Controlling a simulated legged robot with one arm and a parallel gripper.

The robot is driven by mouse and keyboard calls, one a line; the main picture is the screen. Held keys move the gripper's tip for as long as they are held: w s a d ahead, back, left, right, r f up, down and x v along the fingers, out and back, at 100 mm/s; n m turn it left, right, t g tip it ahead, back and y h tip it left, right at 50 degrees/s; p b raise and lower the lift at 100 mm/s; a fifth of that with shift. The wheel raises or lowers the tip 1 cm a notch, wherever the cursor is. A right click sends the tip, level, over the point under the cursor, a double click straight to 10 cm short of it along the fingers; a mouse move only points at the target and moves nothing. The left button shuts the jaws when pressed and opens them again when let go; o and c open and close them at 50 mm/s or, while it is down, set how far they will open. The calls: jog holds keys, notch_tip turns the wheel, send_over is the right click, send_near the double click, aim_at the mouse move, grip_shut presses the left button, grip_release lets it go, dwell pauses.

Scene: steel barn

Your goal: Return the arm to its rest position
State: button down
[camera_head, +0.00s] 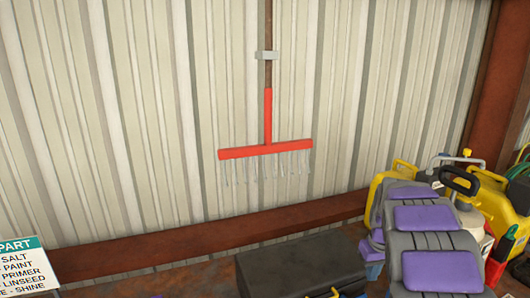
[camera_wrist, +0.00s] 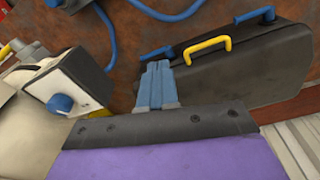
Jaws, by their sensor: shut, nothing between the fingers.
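My gripper (camera_wrist: 156,66) shows in the wrist view as two blue fingers pressed together, with nothing between them. The fingers extend from a dark grey and purple body at the bottom of that view. Their tips overlap the near left end of a dark case (camera_wrist: 255,70) in the picture; I cannot tell whether they touch it. In the head view I cannot clearly make out the fingers.
A black case (camera_head: 300,268) lies by the wall. A red rake (camera_head: 265,149) hangs above. Yellow containers (camera_head: 492,207) stand at right. A sign (camera_head: 22,268) is at lower left. The wrist view shows a white box with a blue knob (camera_wrist: 60,103).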

jog(key=s+a+g, duration=0.1)
jog(key=s+a, duration=0.4)
jog(key=s, duration=0.8)
jog(key=s+a+g+b, duration=0.1)
jog(key=s+a, duration=0.4)
jog(key=s, duration=0.8)
jog(key=s+a+m+b, duration=0.1)
jog(key=s+a, duration=0.4)
jog(key=s, duration=0.9)
jog(key=shift+a+r+g, duration=0.15)
jog(key=shift+a+g, duration=0.15)
jog(key=shift+g, duration=0.1)
